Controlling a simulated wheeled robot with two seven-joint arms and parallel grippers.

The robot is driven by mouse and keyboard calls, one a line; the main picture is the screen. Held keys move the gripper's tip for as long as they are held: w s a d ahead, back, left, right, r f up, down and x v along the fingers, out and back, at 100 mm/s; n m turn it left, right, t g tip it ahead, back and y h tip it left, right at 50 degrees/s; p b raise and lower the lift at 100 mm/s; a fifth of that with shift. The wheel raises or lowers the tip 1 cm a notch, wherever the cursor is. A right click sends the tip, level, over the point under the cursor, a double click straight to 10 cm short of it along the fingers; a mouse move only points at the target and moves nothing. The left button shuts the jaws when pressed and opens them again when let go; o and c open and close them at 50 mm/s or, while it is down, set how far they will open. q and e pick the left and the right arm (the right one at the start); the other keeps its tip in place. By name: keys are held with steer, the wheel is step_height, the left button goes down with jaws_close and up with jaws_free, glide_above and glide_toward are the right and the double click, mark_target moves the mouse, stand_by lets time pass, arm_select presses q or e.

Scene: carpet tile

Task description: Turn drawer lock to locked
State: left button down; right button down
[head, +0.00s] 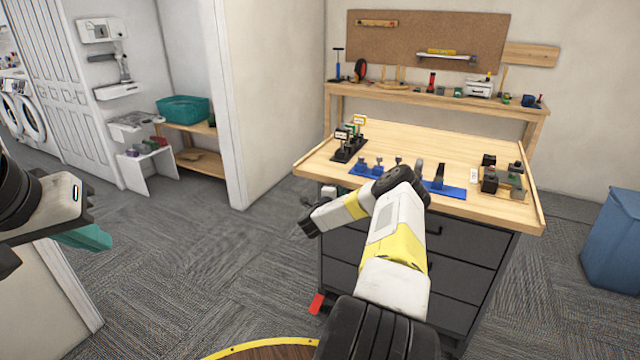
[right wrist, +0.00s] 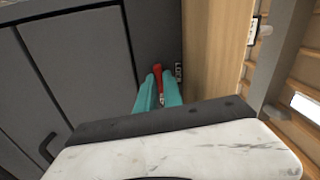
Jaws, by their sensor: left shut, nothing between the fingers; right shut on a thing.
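A dark grey drawer cabinet (head: 463,245) stands under the wooden workbench top. In the right wrist view, a red lock key or lever (right wrist: 157,69) sits on the dark cabinet face beside a small label reading LOCK (right wrist: 178,72). My right gripper (right wrist: 158,82) is shut on this red piece, its teal fingers on both sides of it. The fingers hide its lower part, and I cannot tell which way the lock is turned. In the head view my right arm hides the lock. My left gripper (head: 84,238) is shut and empty at the left, away from the cabinet.
The bench top (head: 450,140) carries a blue tool holder (head: 446,190), a dark rack (head: 348,152) and several small parts. A blue bin (head: 612,240) stands at the right. A white wall divides off the left area.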

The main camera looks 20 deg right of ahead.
steer(key=shift+f+n, duration=0.1)
steer(key=shift+n, duration=8.1)
steer(key=c, duration=1.5)
jaws_free()
steer(key=v, duration=0.8)
